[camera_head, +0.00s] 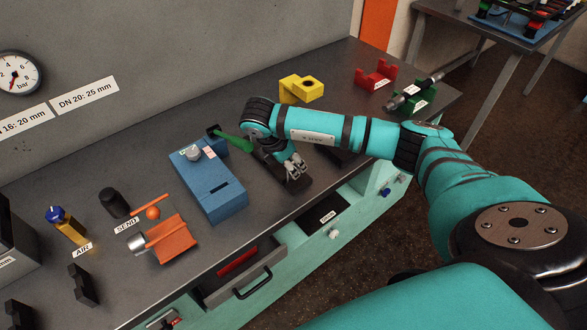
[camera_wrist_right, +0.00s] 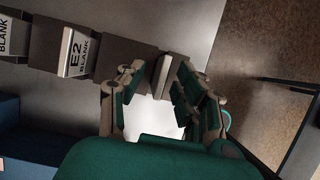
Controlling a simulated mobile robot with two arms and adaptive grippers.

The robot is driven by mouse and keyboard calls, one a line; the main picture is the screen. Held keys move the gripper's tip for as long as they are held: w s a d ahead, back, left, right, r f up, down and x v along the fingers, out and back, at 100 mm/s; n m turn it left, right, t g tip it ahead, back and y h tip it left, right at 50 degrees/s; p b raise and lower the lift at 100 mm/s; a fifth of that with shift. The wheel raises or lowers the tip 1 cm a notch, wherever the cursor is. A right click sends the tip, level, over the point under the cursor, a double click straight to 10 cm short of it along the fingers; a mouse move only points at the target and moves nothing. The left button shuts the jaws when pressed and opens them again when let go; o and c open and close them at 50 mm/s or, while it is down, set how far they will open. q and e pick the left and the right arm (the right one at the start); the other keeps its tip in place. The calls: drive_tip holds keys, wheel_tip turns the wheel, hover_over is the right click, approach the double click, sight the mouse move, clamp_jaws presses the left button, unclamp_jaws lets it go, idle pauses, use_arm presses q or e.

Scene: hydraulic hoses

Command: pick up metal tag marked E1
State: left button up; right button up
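My right gripper (camera_head: 293,172) points down over a dark rack (camera_head: 298,186) on the bench, right of the blue box. In the right wrist view its two fingers (camera_wrist_right: 160,82) are spread apart. A small grey block-like piece (camera_wrist_right: 164,76) stands between and just beyond the fingertips, nearer the right one; I cannot read any marking on it. A pale tag marked E2 BLANK (camera_wrist_right: 78,55) stands in the row to its left, with another tag reading BLANK (camera_wrist_right: 10,36) farther left. No E1 marking is legible. My left gripper is not in view.
A blue box (camera_head: 212,185) with a green lever (camera_head: 232,142) stands close left of the gripper. A yellow block (camera_head: 300,88) and red holder (camera_head: 376,76) are behind. An open drawer (camera_head: 245,272) juts out in front. Orange parts (camera_head: 172,243) lie at left.

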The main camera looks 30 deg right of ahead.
drive_tip(key=shift+x, duration=0.85)
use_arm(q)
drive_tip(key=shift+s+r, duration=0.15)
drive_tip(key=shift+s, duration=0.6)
use_arm(e)
drive_tip(key=shift+c, duration=0.3)
clamp_jaws()
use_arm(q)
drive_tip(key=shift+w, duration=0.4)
use_arm(e)
drive_tip(key=shift+r, duration=0.15)
